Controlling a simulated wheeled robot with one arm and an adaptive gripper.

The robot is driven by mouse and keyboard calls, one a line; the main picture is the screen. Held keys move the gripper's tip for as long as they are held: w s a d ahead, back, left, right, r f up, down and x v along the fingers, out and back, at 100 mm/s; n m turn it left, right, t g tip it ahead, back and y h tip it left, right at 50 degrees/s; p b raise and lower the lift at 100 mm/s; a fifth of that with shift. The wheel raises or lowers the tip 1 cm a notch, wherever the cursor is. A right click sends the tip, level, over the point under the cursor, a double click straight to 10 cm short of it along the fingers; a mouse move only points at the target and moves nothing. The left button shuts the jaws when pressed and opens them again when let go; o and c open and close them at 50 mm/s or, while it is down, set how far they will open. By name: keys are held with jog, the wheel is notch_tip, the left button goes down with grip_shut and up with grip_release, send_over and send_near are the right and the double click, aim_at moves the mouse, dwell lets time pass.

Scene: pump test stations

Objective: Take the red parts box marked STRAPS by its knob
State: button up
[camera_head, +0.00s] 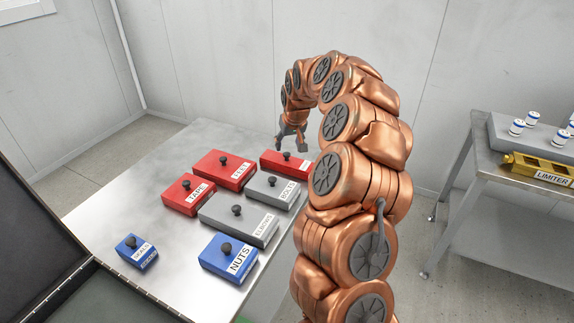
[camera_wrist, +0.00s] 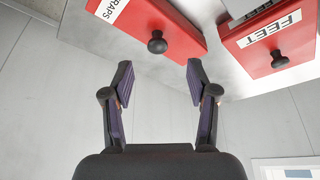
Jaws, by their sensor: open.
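In the head view my gripper (camera_head: 292,143) hangs just above that box's far side.
The red FEET box (camera_wrist: 272,45) sits close beside it. The table (camera_head: 120,200) also holds a red TAPE box (camera_head: 182,204), grey boxes, a blue NUTS box (camera_head: 222,264) and a small blue box (camera_head: 130,242). A yellow LIMITER item (camera_head: 525,166) is on another bench.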

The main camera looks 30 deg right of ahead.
aim_at(287, 153)
jog(key=shift+d+p+x, duration=0.1)
jog(key=shift+p+x, duration=0.6)
jog(key=shift+x, duration=1.15)
jog(key=shift+d+p+x, duration=0.15)
jog(key=shift+p+x, duration=0.5)
jog(key=shift+x, duration=1.25)
jog(key=shift+r, duration=0.15)
grip_shut()
